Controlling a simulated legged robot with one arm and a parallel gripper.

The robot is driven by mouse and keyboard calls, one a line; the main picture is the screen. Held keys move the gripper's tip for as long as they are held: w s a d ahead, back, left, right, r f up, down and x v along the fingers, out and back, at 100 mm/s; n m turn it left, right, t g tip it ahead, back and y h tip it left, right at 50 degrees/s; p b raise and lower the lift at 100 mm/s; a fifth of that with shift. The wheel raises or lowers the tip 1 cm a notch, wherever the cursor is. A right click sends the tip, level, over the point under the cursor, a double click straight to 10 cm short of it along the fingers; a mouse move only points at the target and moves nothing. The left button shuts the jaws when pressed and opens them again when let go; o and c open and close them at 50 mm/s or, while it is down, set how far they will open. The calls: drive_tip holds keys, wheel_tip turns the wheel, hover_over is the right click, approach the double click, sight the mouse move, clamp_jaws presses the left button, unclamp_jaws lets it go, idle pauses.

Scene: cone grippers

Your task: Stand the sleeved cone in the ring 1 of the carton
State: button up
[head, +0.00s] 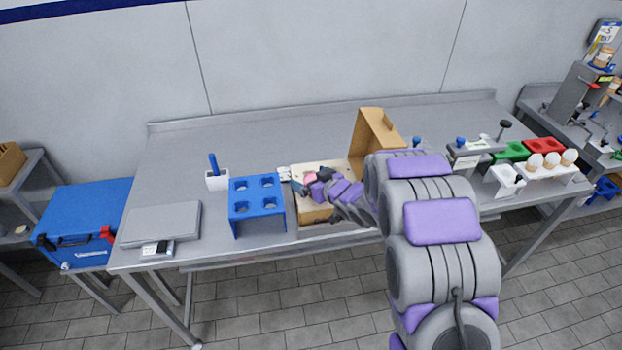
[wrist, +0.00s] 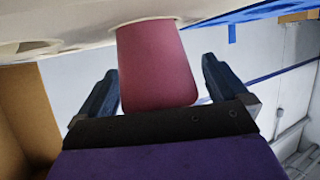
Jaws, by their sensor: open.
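The sleeved cone shows its dark pink sleeve (wrist: 157,70) in the wrist view, with one end at a round opening in the pale panel of the carton (wrist: 85,32). In the head view a pink bit (head: 310,177) of it shows beside my gripper (head: 318,184). The jaws of my gripper (wrist: 160,72) are open, one finger on each side of the sleeve, with gaps visible. The carton (head: 318,213) lies on the bench with its brown lid (head: 376,138) raised. My arm hides much of the panel, and I cannot tell which ring the cone is in.
A blue rack (head: 256,205) with several holes stands left of the carton. A white cup (head: 217,180) with a blue handle and a grey scale (head: 160,222) are farther left.

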drive_tip(key=p+v, duration=0.3)
drive_tip(key=v, duration=1.4)
drive_tip(key=shift+d, duration=0.2)
drive_tip(key=shift+s+f, duration=0.1)
drive_tip(key=shift+f, duration=0.05)
